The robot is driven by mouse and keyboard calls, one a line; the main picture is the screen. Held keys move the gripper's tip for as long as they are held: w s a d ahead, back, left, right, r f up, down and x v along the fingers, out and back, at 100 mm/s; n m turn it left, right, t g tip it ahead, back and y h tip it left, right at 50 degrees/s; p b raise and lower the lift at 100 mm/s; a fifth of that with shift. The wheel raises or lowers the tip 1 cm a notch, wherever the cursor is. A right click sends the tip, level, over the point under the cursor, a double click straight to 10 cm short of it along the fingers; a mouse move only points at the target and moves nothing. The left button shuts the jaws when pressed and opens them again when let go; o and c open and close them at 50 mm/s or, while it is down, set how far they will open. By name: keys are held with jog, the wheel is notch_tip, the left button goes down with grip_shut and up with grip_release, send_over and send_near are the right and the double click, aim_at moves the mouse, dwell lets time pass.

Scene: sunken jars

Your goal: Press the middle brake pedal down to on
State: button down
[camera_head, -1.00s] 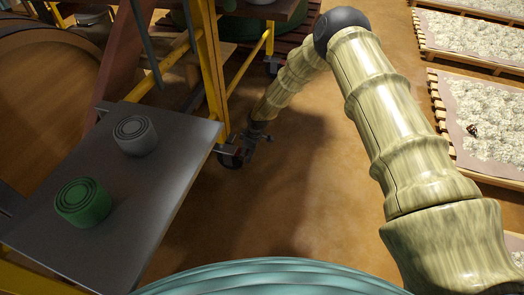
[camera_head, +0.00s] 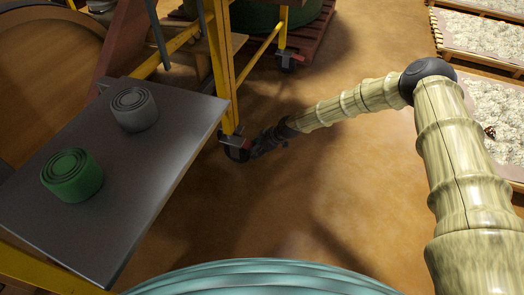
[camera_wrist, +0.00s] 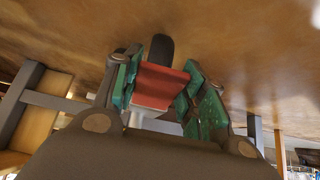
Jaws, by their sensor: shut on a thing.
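The red brake pedal (camera_wrist: 160,86) shows in the wrist view as a red plate in front of a dark caster wheel (camera_wrist: 161,48). The green-padded fingers of my gripper (camera_wrist: 165,78) stand on either side of the pedal and are shut on it. In the head view my gripper (camera_head: 257,146) reaches left, low by the floor, to the caster (camera_head: 237,148) under the yellow post. There the pedal is small and partly hidden by the gripper; whether it is up or down I cannot tell.
A grey shelf (camera_head: 150,185) at left bears a green jar (camera_head: 72,176) and a grey jar (camera_head: 134,110). A yellow post (camera_head: 220,70) rises above the caster. Another caster (camera_head: 290,60) stands farther back. Pale-topped pallets (camera_head: 490,105) lie at right. The brown floor between is open.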

jog(key=shift+s+a+f, duration=0.1)
jog(key=shift+s, duration=0.05)
jog(key=c, duration=0.8)
grip_release()
jog(key=shift+d+r, duration=0.3)
jog(key=shift+r, duration=0.15)
jog(key=v, duration=1.1)
